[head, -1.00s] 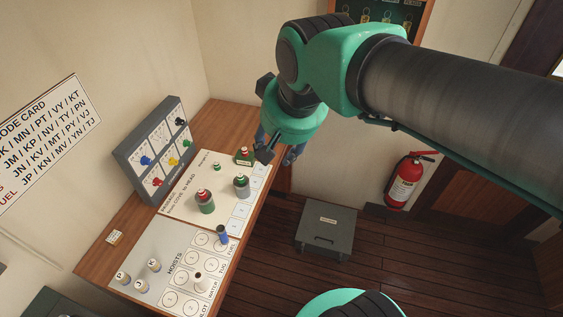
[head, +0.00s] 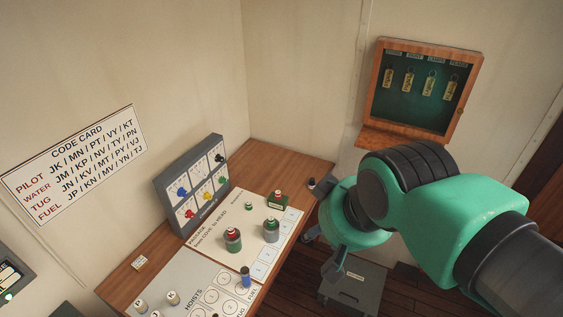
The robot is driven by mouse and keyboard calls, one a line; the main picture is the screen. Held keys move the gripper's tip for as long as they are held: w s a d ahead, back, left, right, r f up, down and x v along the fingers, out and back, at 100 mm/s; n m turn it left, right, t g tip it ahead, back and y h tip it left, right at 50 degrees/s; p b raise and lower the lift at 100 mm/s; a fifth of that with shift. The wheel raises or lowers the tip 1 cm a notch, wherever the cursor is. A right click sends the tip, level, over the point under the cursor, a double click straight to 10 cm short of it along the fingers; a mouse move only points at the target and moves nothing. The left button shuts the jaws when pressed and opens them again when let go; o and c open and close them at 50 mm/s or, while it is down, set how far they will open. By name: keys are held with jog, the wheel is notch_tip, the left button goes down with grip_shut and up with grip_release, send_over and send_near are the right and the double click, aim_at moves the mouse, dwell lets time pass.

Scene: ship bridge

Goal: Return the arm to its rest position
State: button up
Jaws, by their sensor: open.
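My arm, green with dark grey bands, reaches in from the right edge in the head view. My gripper (head: 322,228) is at its end, just right of the wooden desk (head: 290,160) and apart from it. Its dark finger parts stand spread to the left of the green wrist. The jaws are open and I see nothing held between them. The wrist partly hides the gripper.
The desk bears a white board (head: 255,215) with several small pieces and a grey panel (head: 195,185) with coloured knobs. A key cabinet (head: 425,90) hangs on the wall behind my arm. A grey box (head: 352,290) stands on the floor below the gripper.

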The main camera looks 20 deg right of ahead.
notch_tip(320, 180, down, 13)
jog(key=b, duration=1.3)
jog(key=shift+f, duration=0.15)
